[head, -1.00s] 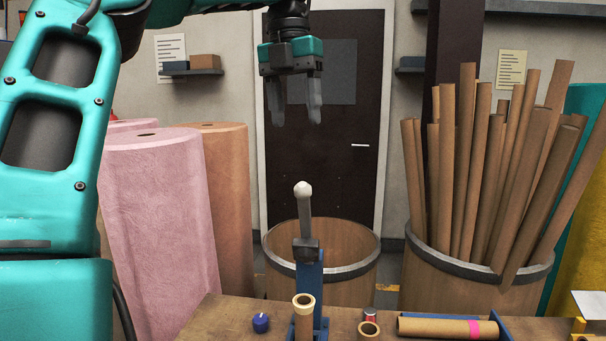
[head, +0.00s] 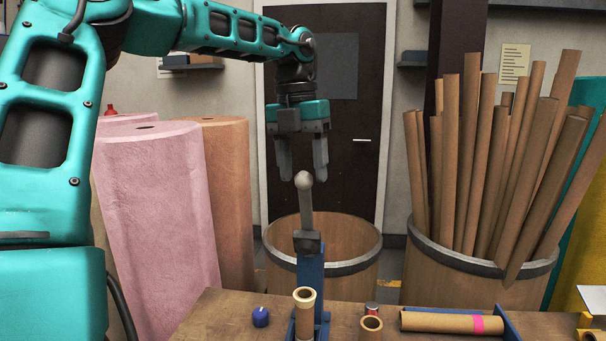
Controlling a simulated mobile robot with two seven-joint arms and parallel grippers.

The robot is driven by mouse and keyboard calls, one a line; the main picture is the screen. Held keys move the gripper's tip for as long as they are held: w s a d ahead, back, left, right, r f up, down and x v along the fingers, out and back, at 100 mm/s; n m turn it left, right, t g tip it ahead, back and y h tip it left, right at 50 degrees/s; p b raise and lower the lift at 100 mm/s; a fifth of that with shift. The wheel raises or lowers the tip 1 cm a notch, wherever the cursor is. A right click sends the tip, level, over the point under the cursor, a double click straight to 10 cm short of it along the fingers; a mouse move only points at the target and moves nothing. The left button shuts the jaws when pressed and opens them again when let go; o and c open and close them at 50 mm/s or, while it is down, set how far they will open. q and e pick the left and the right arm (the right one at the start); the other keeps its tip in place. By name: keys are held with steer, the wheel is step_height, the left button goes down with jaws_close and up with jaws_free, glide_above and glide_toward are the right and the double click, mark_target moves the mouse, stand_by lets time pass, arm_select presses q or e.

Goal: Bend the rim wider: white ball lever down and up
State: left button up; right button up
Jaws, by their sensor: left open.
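The lever with the white ball (head: 304,180) stands nearly upright on a blue post (head: 310,275) at the front of the workbench. A cardboard tube with a pale rim (head: 305,298) stands upright at the foot of the post. My left gripper (head: 303,175) points down with its fingers spread. My right gripper is not in view.
On the bench (head: 215,318) are a blue knob-like piece (head: 261,317), a short tube (head: 371,326), a red can (head: 372,308) and a lying tube with a pink band (head: 445,322). Behind stand an empty barrel (head: 345,268), a barrel of tubes (head: 455,263) and a pink roll (head: 155,220).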

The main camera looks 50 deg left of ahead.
arm_select(q)
steer(key=shift+f, duration=0.5)
jaws_close()
stand_by(0.4)
